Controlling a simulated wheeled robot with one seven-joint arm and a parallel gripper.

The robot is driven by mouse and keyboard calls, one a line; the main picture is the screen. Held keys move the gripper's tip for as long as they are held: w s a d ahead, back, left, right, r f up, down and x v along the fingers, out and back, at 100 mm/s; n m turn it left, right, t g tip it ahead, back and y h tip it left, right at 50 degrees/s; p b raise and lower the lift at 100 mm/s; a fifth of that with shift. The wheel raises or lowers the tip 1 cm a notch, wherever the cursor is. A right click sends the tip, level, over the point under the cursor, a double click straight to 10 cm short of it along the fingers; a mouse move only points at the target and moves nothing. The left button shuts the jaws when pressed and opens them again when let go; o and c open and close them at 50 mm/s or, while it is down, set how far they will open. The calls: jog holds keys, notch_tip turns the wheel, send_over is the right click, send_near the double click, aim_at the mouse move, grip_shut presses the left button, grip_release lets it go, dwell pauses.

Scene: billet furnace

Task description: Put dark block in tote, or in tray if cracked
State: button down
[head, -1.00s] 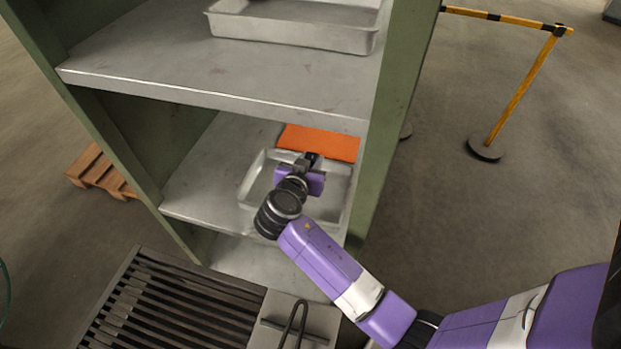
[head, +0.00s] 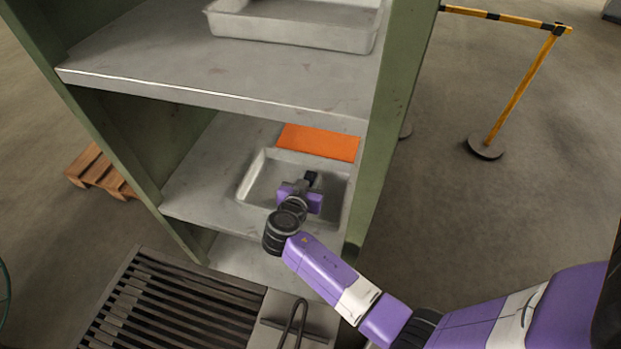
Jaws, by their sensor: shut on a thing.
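My gripper (head: 308,183) is over the grey metal tray (head: 262,165) on the middle shelf of the green rack. It is shut on a small dark block (head: 311,177), which shows at its fingertips over the inside of the tray. I cannot tell whether the block touches the tray floor. Most of the block is hidden by the gripper, and any crack is too small to see. No tote can be made out for certain.
An orange panel (head: 318,142) is behind the tray. A second metal tray (head: 290,30) stands on the upper shelf (head: 215,75). The green rack post (head: 385,130) is close on the right. A slatted grate (head: 170,305) is at the lower left.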

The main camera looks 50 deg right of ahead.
jog(key=c, duration=1.1)
grip_release()
jog(key=shift+f, duration=0.1)
jog(key=shift+r, duration=0.2)
jog(key=b+v, duration=0.1)
jog(key=v, duration=1.1)
jog(key=shift+f, duration=0.1)
